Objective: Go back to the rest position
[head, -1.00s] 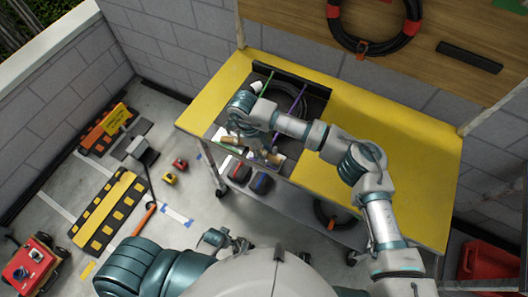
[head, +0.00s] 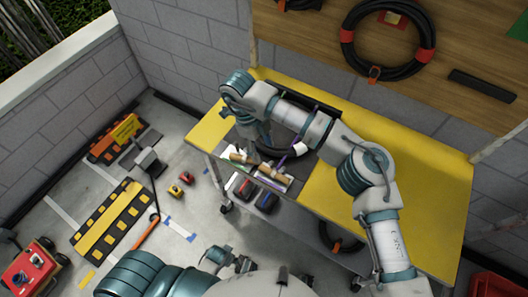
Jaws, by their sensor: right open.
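My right arm reaches in from the right over the yellow workbench (head: 410,190). Its wrist bends down at the bench's left part. My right gripper (head: 258,146) is open, above a dark tray area with a pale sheet. Its fingertips are small and partly hidden by the wrist. Two brown-handled items (head: 271,171) lie just below it, apart from each other; I cannot tell whether it touches them. What looks like my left gripper (head: 230,262) shows low in the middle, beside my teal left arm; its jaws are unclear.
Red and blue-black items (head: 243,186) sit below the bench's front edge. A cable coil (head: 390,72) hangs on the wooden board behind. On the floor at left are yellow-black ramps (head: 112,220), small toy-like blocks and a red control box (head: 30,270).

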